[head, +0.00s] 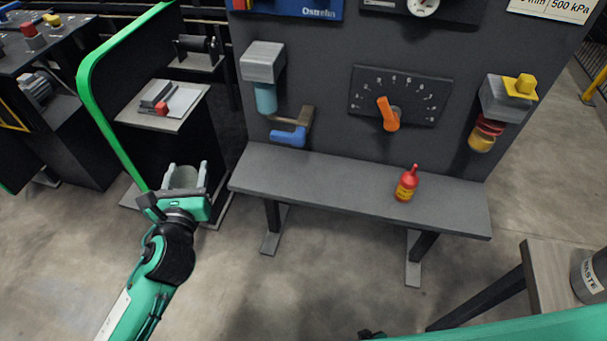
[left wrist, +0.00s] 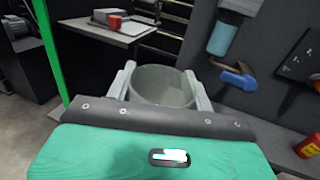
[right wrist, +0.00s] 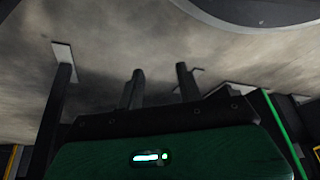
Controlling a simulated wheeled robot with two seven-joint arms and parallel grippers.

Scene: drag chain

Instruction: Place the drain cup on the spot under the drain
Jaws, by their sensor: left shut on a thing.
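The drain cup (left wrist: 163,87), a greyish see-through round cup, sits between the fingers of my left gripper (head: 186,177). The left gripper is shut on it, and the cup (head: 183,179) is held in the air left of the grey bench. A filter with a blue bowl (head: 265,98) is on the dark panel. Below it is a pipe with a blue handle (head: 288,139), right of and above the cup. A marked spot on the bench cannot be made out. My right gripper (right wrist: 161,75) is empty, its fingers apart, over the floor.
The grey bench (head: 340,185) runs along the panel and carries a red bottle (head: 407,184) toward its right. The left part of the bench top is clear. A green frame (head: 95,105) and a small stand (head: 165,110) are at left. A waste bin (head: 592,275) is lower right.

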